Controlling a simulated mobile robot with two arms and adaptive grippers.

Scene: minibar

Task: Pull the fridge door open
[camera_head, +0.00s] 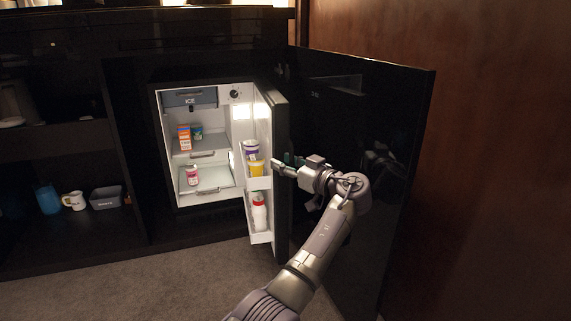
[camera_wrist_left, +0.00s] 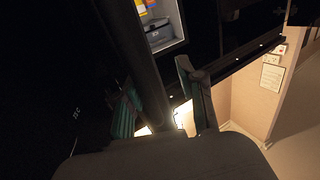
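The small fridge (camera_head: 205,150) has a white lit interior, and its door (camera_head: 281,185) stands swung well open toward me, with shelves on its inner side. My left gripper (camera_head: 284,161) is at the free edge of the door, about halfway up. In the left wrist view, the dark door edge (camera_wrist_left: 138,65) runs between the two green-padded fingers of my left gripper (camera_wrist_left: 160,95). The fingers are apart, with a gap on the right finger's side. Whether the left finger touches the door is unclear. My right gripper is not in view.
A larger black cabinet door (camera_head: 385,120) stands open on the right, close behind my arm. Door shelves hold a yellow tub (camera_head: 256,167) and a white bottle (camera_head: 259,212). A blue cup (camera_head: 48,199), mug (camera_head: 74,200) and grey bin (camera_head: 106,197) sit at left. Carpet (camera_head: 150,285) in front is clear.

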